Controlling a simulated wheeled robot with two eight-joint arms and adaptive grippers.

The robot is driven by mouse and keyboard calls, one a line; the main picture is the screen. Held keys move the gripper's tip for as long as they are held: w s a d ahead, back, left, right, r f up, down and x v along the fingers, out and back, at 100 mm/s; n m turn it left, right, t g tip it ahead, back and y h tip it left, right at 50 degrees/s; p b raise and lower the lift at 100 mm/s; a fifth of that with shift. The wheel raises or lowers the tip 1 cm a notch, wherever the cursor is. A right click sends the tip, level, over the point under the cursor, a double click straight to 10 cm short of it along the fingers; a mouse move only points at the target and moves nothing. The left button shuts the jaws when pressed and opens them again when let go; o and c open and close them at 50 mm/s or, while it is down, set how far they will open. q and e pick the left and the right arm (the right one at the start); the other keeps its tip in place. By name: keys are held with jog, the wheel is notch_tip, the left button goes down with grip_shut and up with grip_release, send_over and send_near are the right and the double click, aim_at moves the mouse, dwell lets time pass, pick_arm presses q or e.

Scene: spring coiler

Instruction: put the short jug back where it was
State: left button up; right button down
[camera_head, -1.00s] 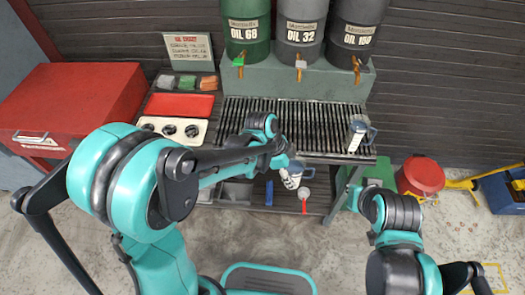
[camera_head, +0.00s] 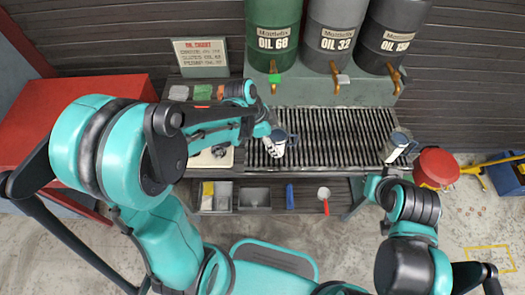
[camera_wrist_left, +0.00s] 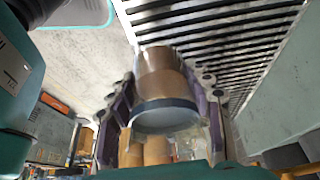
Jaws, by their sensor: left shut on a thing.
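My left gripper (camera_head: 268,137) is shut on a silver jug (camera_head: 275,150) with a blue handle, over the left part of the slatted grate (camera_head: 335,130). I cannot tell if the jug touches the slats. In the left wrist view the jug (camera_wrist_left: 158,75), with a dark blue rim, sits between the two fingers (camera_wrist_left: 165,108). A second, similar jug (camera_head: 395,147) stands at the grate's right end. I cannot tell from size which jug is shorter. My right arm is in front of the right end; its fingers are not clear.
Three oil drums (camera_head: 273,38) with taps stand behind the grate. An oil chart sign (camera_head: 201,57) stands back left. A shelf below holds grey bins (camera_head: 255,197), a blue item (camera_head: 290,196) and a red-handled funnel (camera_head: 324,194). The middle of the grate is clear.

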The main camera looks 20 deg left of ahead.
pick_arm(q)
jog(key=a+f, duration=0.1)
jog(key=a, duration=0.1)
jog(key=a+f+b, duration=0.1)
jog(key=a, duration=0.1)
jog(key=shift+f, duration=0.35)
notch_tip(320, 180, down, 4)
jog(key=shift+b, duration=1)
jog(key=shift+r, duration=0.1)
jog(key=shift+s, duration=0.1)
jog(key=shift+f, duration=0.2)
jog(key=o, duration=1.4)
jog(key=shift+c, duration=0.2)
jog(key=shift+r, duration=0.1)
